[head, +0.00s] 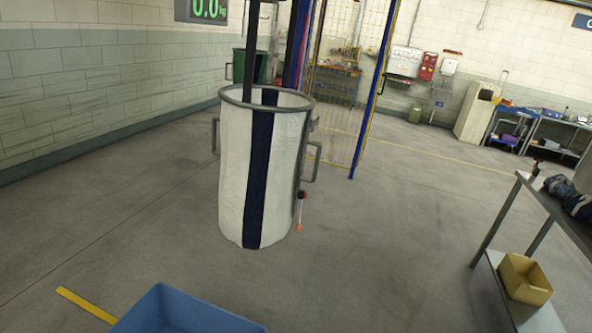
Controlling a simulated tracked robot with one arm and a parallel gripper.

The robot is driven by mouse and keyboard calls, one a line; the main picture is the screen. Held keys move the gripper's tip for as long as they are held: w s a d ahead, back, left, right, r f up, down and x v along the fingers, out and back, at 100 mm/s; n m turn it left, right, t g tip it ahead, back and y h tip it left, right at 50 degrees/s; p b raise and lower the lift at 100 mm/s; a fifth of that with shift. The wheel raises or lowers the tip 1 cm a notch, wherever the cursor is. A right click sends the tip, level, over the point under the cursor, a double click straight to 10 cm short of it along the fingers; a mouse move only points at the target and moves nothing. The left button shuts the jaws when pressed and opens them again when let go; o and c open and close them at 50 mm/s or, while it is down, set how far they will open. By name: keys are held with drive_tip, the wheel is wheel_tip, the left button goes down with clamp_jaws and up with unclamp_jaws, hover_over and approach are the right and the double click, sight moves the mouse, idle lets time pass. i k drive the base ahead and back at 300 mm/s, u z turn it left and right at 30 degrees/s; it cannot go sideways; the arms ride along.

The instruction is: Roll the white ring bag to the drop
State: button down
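The white ring bag (234,180) is a tall white fabric cylinder with a dark navy stripe down its front. A grey ring (240,103) rims its open top, and grey handles stick out at both sides. Dark upright straps or bars (250,45) run from the top of the picture down to the ring. I cannot tell whether the bag's bottom touches the floor. A small red-and-black tag or pull (300,205) hangs at its right side. My gripper is not in view, and nothing visible holds the bag from my side.
A blue box (185,312) is close at the bottom edge. A steel table (515,225) with a yellow bin (525,278) stands at the right. A blue post (375,95) and mesh fence are behind. A green container (240,66) stands behind the bag. Floor between is clear.

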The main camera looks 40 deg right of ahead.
sight(265, 130)
drive_tip(key=z, duration=0.5)
drive_tip(key=k, duration=1.3)
drive_tip(key=z, duration=0.85)
drive_tip(key=i, duration=0.8)
drive_tip(key=z, duration=0.45)
drive_tip(key=i, duration=1.25)
drive_tip(key=u, duration=0.8)
drive_tip(key=i, duration=1.2)
drive_tip(key=u, duration=0.75)
drive_tip(key=k, duration=0.6)
drive_tip(key=u, duration=0.2)
